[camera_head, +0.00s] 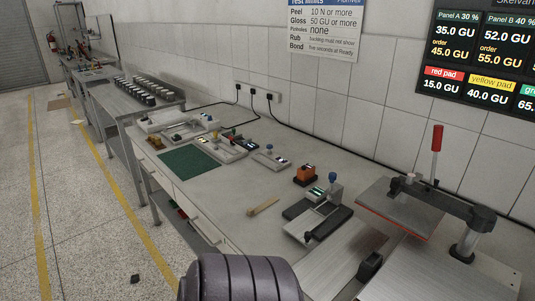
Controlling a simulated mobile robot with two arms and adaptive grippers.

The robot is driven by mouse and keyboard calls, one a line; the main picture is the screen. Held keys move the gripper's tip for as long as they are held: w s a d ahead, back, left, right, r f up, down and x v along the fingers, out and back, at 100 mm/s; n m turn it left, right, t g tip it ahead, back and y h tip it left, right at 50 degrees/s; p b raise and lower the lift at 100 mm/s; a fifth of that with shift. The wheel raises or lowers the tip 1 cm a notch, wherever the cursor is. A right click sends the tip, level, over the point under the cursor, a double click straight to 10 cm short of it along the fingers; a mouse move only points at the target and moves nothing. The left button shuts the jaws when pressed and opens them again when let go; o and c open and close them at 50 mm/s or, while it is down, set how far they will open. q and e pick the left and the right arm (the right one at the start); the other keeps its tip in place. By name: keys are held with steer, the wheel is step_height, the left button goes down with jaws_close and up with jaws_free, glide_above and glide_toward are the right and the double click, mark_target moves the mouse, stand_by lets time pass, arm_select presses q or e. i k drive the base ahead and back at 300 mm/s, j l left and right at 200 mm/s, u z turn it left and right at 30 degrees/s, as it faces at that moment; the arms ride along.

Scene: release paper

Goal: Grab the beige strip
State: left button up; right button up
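A beige strip (264,206) lies flat and slanted on the light grey bench top (222,200), left of a small device with a blue knob. No gripper fingers show in this view, so I cannot see whether either gripper is open or shut. A dark, ribbed rounded part, likely of my own arm, shows at the bottom edge, apart from the strip.
A green mat (188,162) lies further back. The bench around the strip is clear. Cables hang along the wall.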

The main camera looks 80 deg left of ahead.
mark_target(251, 213)
steer(key=u, duration=2.55)
